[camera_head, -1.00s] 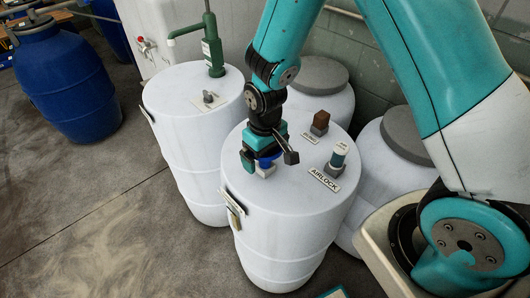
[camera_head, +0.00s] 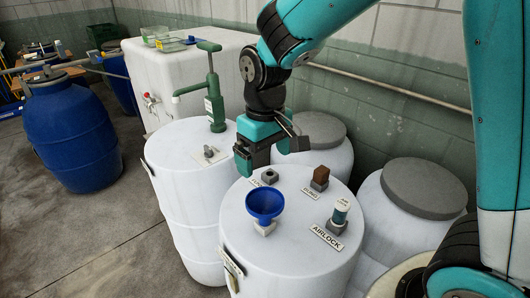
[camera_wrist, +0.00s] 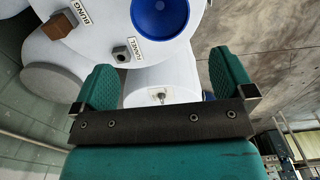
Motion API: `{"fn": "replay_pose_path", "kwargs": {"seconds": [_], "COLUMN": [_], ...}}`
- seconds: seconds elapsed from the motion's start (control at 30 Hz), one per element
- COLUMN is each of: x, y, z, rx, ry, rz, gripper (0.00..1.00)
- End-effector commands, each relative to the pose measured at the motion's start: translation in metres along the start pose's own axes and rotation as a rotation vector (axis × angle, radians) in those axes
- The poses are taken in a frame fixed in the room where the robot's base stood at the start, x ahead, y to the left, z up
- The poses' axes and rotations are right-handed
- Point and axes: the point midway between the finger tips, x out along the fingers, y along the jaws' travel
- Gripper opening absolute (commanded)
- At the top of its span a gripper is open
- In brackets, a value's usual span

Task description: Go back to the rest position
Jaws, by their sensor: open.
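My gripper (camera_head: 266,158) is open and empty in the head view, in the air above the far side of the front white barrel (camera_head: 300,262). In the wrist view my gripper (camera_wrist: 161,80) shows its two teal fingers spread wide with nothing between them. A blue funnel (camera_head: 264,203) stands upright on a pale block on that barrel's lid, apart from my gripper. The funnel also shows at the top of the wrist view (camera_wrist: 165,12).
The lid also carries a brown bung (camera_head: 320,177), an airlock (camera_head: 338,214) and a small grey block (camera_head: 270,176). A green hand pump (camera_head: 214,95) rises from the neighbouring white barrel. Grey-lidded barrels (camera_head: 424,187) stand behind. A blue barrel (camera_head: 75,130) stands left; the floor between is clear.

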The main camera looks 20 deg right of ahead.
Motion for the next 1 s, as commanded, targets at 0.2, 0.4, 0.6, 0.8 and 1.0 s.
{"fn": "replay_pose_path", "kwargs": {"seconds": [0.2, 0.4, 0.6, 0.8, 1.0], "x": [-0.006, -0.006, -0.006, -0.032, -0.059], "y": [0.0, 0.0, -0.001, -0.026, -0.073], "z": [0.0, 0.0, 0.001, 0.039, 0.114], "rx": [0.0, 0.0, -0.001, -0.075, -0.213], "ry": [0.0, 0.0, 0.001, 0.05, 0.125], "rz": [0.0, 0.0, -0.002, -0.085, -0.235], "gripper": [1.0, 1.0, 1.0, 1.0, 1.0]}}
